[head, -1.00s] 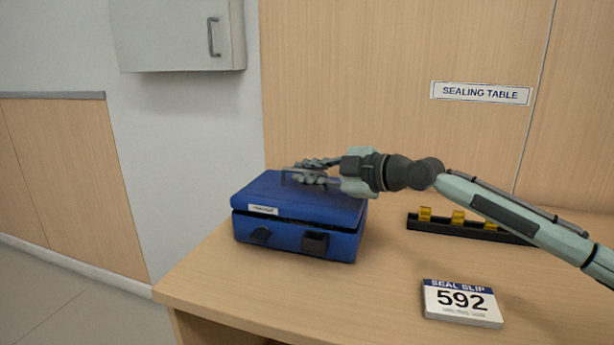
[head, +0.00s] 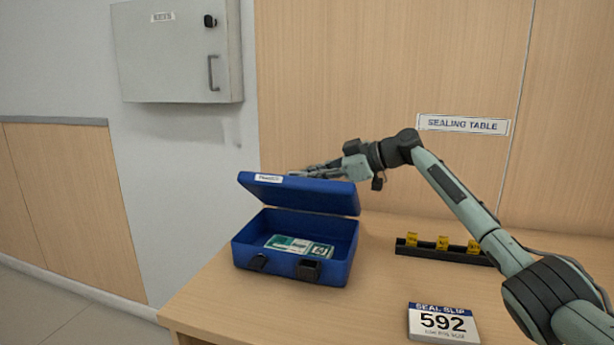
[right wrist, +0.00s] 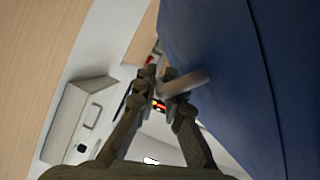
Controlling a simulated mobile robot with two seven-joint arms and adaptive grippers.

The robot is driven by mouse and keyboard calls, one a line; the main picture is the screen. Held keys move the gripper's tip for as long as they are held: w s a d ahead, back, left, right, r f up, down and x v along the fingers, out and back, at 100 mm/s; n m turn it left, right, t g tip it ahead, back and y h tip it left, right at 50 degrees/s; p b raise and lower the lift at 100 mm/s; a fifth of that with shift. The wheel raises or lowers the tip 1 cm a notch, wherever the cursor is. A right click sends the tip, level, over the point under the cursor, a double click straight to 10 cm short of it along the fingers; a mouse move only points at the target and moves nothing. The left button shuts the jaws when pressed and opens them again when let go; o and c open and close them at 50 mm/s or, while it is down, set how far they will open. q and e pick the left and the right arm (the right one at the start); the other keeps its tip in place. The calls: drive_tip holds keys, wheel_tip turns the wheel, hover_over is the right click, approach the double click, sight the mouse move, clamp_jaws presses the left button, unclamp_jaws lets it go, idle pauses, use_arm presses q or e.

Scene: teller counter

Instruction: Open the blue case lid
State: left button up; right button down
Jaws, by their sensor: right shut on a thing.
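The blue case (head: 292,268) stands on the table with its lid (head: 300,193) tilted up, part open. A green and white bundle (head: 300,247) lies inside it. My right gripper (head: 312,171) is at the top of the lid, its fingertips partly hidden behind the lid. My left gripper is not in view.
A black rack (head: 445,254) with yellow pieces sits at the right. A seal slip block (head: 443,322) marked 592 lies near the front. A grey key cabinet (head: 178,55) hangs on the wall. The table (head: 225,298) is clear left of the case.

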drive_tip(key=shift+w+d+r+m, duration=0.1)
drive_tip(key=shift+w+r+m, duration=0.05)
drive_tip(key=shift+w+m, duration=0.2)
idle(0.3)
drive_tip(key=c, duration=1.9)
unclamp_jaws()
drive_tip(key=shift+d, duration=0.1)
drive_tip(key=v, duration=1.1)
drive_tip(key=shift+s+d+r, duration=0.1)
drive_tip(key=shift+d+r, duration=0.2)
